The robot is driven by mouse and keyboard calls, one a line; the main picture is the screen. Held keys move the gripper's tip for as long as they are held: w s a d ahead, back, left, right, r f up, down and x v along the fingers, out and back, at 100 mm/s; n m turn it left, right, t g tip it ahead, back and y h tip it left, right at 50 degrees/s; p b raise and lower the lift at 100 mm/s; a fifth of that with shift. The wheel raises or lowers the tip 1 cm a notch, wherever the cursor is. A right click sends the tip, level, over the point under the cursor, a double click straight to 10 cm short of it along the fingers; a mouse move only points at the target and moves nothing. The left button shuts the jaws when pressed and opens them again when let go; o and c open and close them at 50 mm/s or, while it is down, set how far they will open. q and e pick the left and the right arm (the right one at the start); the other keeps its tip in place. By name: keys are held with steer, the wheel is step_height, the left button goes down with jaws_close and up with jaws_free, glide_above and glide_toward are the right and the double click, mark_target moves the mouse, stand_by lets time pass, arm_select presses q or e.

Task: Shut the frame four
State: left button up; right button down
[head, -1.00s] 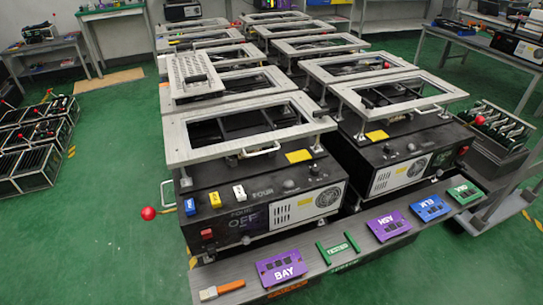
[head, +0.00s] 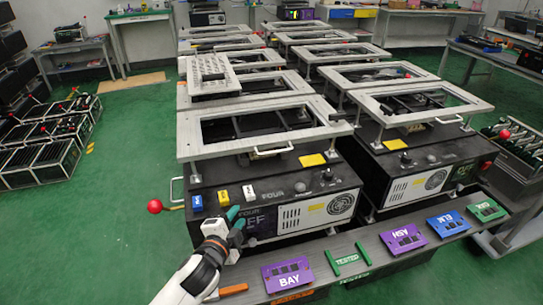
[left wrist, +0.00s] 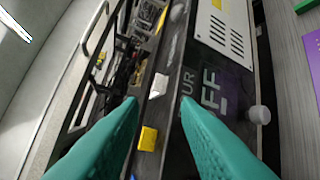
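Fixture four (head: 285,190) is the front-left black box, marked FOUR, with a display reading partly "FF". Its pale rectangular frame (head: 190,147) sits above the box with a gap beneath. A handle (head: 271,151) is on the frame's front edge. A red-ball lever (head: 155,206) sticks out at the box's left side. My left gripper (head: 236,219), with teal fingers, is in front of the box's left front, below the frame. In the left wrist view its fingers (left wrist: 160,108) are apart with nothing between them; the display and handle (left wrist: 96,28) show beyond. My right gripper is out of view.
Blue, yellow and white tags (head: 224,196) stand on the box's front top. A shelf in front holds a purple BAY plate (head: 287,275), a green piece (head: 348,260) and other plates. Another fixture (head: 420,160) stands close on the right.

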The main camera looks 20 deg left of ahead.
mark_target(272, 153)
arm_select(q)
steer(key=w+d+r+m+t+h, duration=0.2)
steer(key=w+r+m+t+h, duration=0.3)
steer(key=r+m, duration=0.4)
steer(key=shift+g+y, duration=0.3)
steer(key=shift+g, duration=0.3)
steer(key=x, duration=0.8)
steer(key=p+x, duration=0.1)
steer(key=x, duration=0.3)
steer(key=shift+w+f, duration=0.15)
steer(key=shift+f, duration=0.1)
steer(key=shift+a, duration=0.1)
jaws_close()
